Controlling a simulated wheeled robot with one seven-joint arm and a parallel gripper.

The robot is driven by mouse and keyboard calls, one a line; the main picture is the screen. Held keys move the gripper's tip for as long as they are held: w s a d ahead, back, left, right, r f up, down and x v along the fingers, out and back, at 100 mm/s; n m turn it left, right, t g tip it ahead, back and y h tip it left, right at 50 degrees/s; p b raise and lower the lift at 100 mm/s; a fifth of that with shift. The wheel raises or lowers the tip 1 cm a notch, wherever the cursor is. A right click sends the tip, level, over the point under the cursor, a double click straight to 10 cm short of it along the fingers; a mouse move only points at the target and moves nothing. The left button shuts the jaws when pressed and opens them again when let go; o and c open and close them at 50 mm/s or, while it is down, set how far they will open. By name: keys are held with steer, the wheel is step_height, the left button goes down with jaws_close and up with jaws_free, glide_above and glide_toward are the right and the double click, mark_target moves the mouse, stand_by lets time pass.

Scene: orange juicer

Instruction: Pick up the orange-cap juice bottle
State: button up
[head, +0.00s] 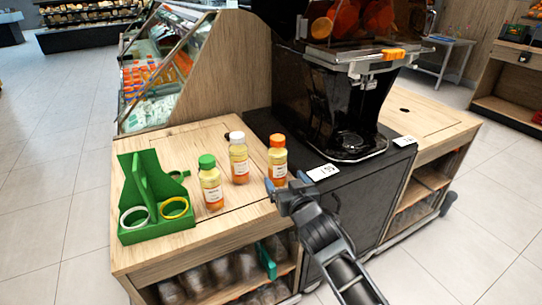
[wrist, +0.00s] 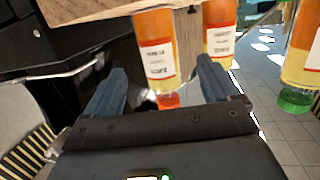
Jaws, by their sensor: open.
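The orange-cap juice bottle (head: 277,160) stands upright on the wooden counter, rightmost of three bottles. In the head view my gripper (head: 286,186) is close in front of it, its fingers overlapping the bottle's lower right side. In the wrist view, which looks upside down, the bottle (wrist: 155,48) shows between the two open fingers of my gripper (wrist: 162,68), its orange cap pointing down. My gripper is open and holds nothing. I cannot tell how far the fingers reach around the bottle.
A white-cap bottle (head: 239,160) and a green-cap bottle (head: 211,185) stand to the left. A green holder (head: 150,190) with tape rings is further left. The black juicer (head: 345,105) rises behind right, with price cards (head: 322,172) before it. Clear floor lies at the right.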

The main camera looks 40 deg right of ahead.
mark_target(281, 157)
steer(key=x, duration=0.2)
steer(key=p+x, duration=0.1)
steer(key=x, duration=0.2)
steer(key=r+x, duration=0.1)
steer(key=x, duration=0.2)
steer(key=shift+f, duration=0.1)
steer(key=c, duration=1.3)
steer(key=shift+r+p, duration=0.4)
steer(key=shift+r, duration=0.35)
step_height(281, 157, up, 3)
steer(key=shift+r, duration=0.1)
steer(key=s+d+r, duration=0.2)
steer(key=s, duration=0.1)
steer(key=s+d+r, duration=0.2)
steer(key=s, duration=0.1)
steer(key=s+d+r+p, duration=0.1)
steer(key=s+d+r, duration=0.1)
steer(key=s+d, duration=0.1)
steer(key=shift+s+d+r, duration=0.1)
steer(key=shift+s+r, duration=0.05)
steer(key=shift+r, duration=0.1)
